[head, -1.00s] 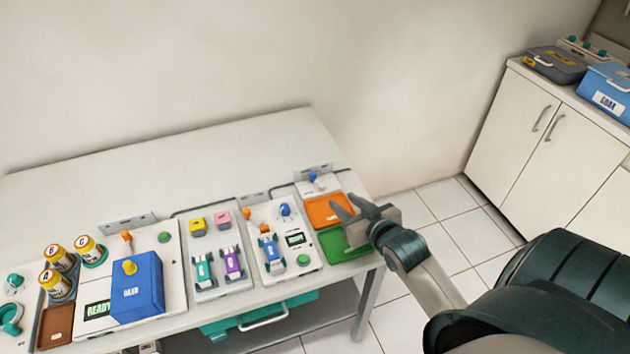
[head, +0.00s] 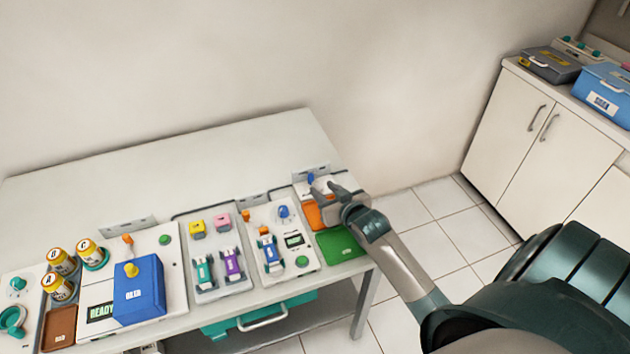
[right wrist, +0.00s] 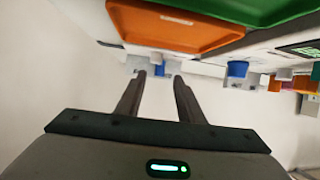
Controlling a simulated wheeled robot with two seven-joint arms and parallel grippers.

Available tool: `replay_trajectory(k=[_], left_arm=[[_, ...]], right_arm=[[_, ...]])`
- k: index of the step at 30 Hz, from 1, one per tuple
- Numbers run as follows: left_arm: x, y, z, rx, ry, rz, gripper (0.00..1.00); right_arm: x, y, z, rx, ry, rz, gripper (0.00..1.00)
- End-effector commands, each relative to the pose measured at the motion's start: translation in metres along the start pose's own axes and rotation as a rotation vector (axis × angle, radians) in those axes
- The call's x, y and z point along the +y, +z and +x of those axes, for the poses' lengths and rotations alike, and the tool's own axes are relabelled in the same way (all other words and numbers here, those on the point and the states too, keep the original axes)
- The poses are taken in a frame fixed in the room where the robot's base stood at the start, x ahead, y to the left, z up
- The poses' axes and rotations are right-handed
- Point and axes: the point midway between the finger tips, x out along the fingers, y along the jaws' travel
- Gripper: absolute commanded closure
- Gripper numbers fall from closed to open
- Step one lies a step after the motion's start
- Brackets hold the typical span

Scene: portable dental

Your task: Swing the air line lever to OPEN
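The air line lever seems to be the small blue handle (head: 311,178) on a pale unit at the back right of the table. The lever's base is partly hidden by the gripper, and no OPEN marking is readable. My left gripper is not in view.
An orange tray (head: 311,218), partly covered by my gripper, and a green tray (head: 340,246) lie in front of the lever. A panel with a blue knob (head: 283,211) stands to the left. The table's back area (head: 230,150) is clear.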

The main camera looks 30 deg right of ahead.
Motion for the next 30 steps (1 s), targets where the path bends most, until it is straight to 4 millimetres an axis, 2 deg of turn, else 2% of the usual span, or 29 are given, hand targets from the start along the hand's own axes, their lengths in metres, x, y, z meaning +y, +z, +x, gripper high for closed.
replay_trajectory(k=[6,12,18,27,28,30], left_arm=[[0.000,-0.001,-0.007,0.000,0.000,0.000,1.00],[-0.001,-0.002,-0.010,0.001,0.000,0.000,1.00],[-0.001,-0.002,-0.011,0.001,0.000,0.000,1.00],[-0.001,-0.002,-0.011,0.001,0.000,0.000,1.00],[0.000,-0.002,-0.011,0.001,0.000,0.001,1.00],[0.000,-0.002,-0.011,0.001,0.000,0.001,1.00]], right_arm=[[0.000,-0.002,0.034,0.000,0.000,-0.001,0.65],[0.000,-0.001,0.056,0.000,-0.001,0.000,0.65],[0.000,0.000,0.066,0.000,0.000,-0.001,0.65],[0.000,0.000,0.067,0.000,-0.001,-0.001,0.65],[0.000,0.000,0.067,0.000,-0.001,-0.001,0.68],[0.000,0.000,0.067,0.000,-0.001,-0.001,0.84]])
